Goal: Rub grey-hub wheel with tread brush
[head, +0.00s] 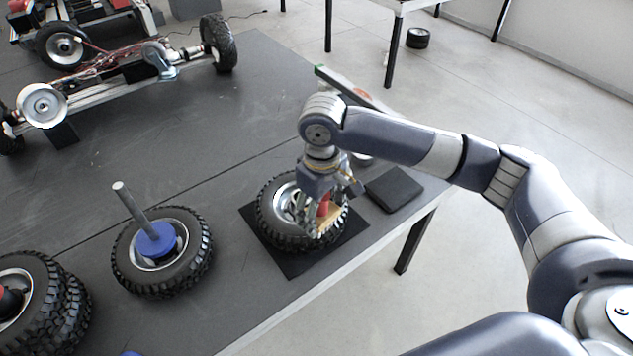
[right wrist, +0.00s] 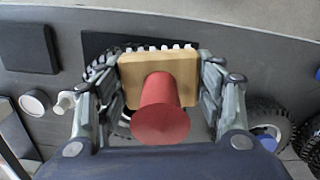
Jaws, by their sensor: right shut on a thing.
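The grey-hub wheel (head: 277,203) lies flat on a black mat (head: 289,263) near the table's front edge. My right gripper (head: 322,203) is above the right part of this wheel. It is shut on the tread brush, which has a red handle (right wrist: 161,112), a wooden block (right wrist: 186,67) and white bristles. In the head view the brush's wooden block (head: 329,215) is low over the tyre; I cannot tell whether the bristles touch it. In the right wrist view the brush hides most of the wheel. My left gripper is not in view.
A blue-hub wheel (head: 163,252) with an upright rod lies left of the mat. Stacked wheels (head: 42,302) stand at the lower left. A dark pad (head: 394,189) lies right of the mat. A chassis (head: 120,93) occupies the back left.

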